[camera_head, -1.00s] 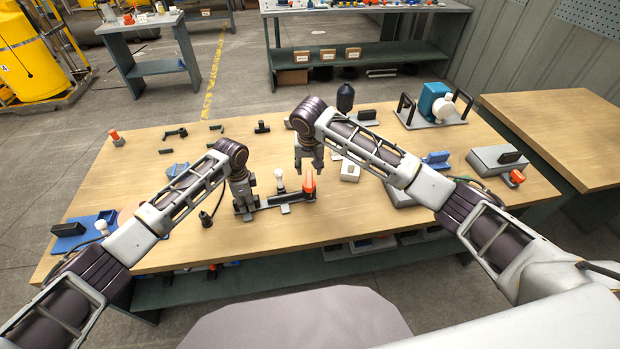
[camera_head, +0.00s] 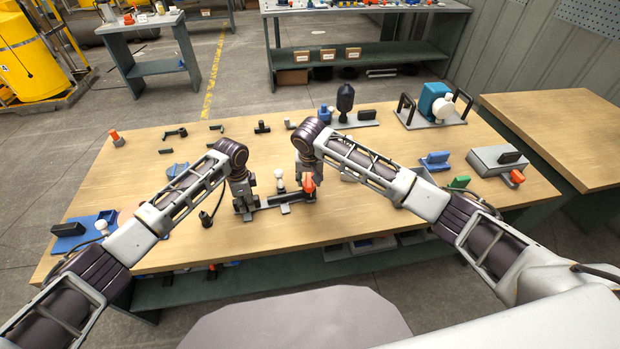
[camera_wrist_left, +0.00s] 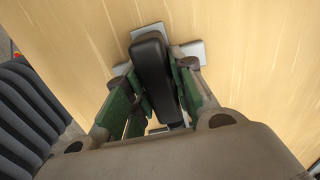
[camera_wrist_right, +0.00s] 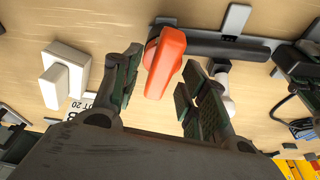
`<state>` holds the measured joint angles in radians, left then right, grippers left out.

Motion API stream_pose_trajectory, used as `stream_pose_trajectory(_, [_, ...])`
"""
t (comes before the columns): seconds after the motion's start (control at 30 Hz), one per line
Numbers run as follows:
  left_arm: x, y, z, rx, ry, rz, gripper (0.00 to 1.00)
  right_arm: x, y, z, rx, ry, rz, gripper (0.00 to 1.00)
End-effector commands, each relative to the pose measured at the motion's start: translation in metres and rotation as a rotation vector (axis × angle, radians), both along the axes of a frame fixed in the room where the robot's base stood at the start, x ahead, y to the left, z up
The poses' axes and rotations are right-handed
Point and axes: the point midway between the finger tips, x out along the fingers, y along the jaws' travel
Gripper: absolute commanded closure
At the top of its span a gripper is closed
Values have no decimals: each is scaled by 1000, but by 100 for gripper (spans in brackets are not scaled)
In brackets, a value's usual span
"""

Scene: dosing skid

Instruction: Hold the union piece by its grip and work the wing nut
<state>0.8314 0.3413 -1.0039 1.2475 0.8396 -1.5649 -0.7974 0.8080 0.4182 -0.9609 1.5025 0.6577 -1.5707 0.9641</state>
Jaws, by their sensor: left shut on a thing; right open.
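The union piece is a dark pipe (camera_head: 280,199) lying on grey feet near the front of the table. Its orange wing nut (camera_head: 308,185) is at the right end; in the right wrist view the wing nut (camera_wrist_right: 166,62) is a long orange bar. My left gripper (camera_head: 243,203) is shut on the black grip (camera_wrist_left: 152,68) at the left end, a finger on each side of it. My right gripper (camera_head: 306,188) is open over the wing nut. In the right wrist view its fingers (camera_wrist_right: 160,90) stand either side of the orange bar, apparently without touching it.
A white knob (camera_head: 280,175) stands behind the pipe. A white block (camera_wrist_right: 64,76) with a label lies beside my right gripper. A black cable (camera_head: 211,212) lies left of the pipe. The table's front strip is clear.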

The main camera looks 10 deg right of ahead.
Motion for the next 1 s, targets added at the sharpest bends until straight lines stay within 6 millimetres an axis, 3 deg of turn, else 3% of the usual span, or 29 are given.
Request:
stream_pose_trajectory(0.53, [0,0,0,0,1,0,96,0,0,-6,1,0,0,58])
stream_pose_trajectory(0.83, [0,0,0,0,1,0,96,0,0,-7,0,1,0,97])
stream_pose_trajectory(1.0, [0,0,0,0,1,-1,96,-1,0,-8,-1,2,-4,100])
